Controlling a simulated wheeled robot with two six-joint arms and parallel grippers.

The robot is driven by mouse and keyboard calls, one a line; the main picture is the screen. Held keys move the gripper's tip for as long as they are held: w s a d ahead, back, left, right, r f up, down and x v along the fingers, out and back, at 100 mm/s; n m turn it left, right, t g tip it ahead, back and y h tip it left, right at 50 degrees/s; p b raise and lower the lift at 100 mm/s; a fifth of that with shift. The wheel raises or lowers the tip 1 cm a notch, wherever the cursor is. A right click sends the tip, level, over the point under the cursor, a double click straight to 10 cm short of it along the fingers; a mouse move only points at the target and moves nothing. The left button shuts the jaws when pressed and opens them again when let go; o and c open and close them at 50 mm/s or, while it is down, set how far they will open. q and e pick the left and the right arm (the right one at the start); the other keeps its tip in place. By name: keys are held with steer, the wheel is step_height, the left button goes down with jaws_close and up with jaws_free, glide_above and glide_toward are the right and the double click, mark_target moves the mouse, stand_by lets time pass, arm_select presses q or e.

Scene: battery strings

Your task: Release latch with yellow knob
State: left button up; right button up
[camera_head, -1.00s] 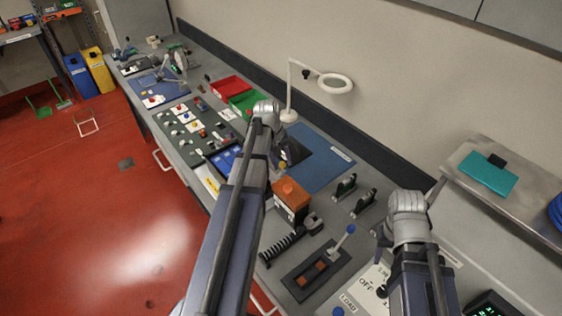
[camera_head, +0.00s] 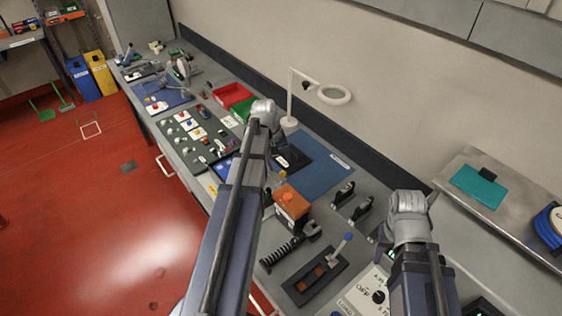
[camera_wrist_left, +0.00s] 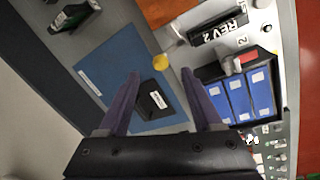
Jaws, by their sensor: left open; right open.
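The yellow knob (camera_wrist_left: 161,62) shows in the left wrist view as a small round ball on a short stem beside a pale panel marked REV 2 (camera_wrist_left: 219,28). It lies just beyond and between my left gripper's fingertips, apart from them as far as I can tell. In the head view the knob (camera_head: 283,174) sits behind the orange-topped box (camera_head: 291,203). My left gripper (camera_wrist_left: 160,74) is open and empty; in the head view its fingers are partly hidden by its arm. My right gripper (camera_head: 380,238) is open, over the bench's right part. The latch mechanism is not clear.
A blue mat (camera_head: 322,172) bears a dark labelled block (camera_wrist_left: 152,100). Blue cells in a black tray (camera_wrist_left: 203,72) lie right of the knob in the wrist view. A blue-knobbed lever (camera_head: 344,246) and a magnifier lamp (camera_head: 333,94) stand on the bench.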

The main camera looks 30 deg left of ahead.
arm_select(q)
steer(key=r+p, duration=0.1)
steer(key=r, duration=0.2)
steer(key=shift+s+a+p, duration=0.2)
steer(key=shift+p, duration=0.2)
arm_select(e)
step_height(320, 180, up, 3)
steer(key=shift+f, duration=0.1)
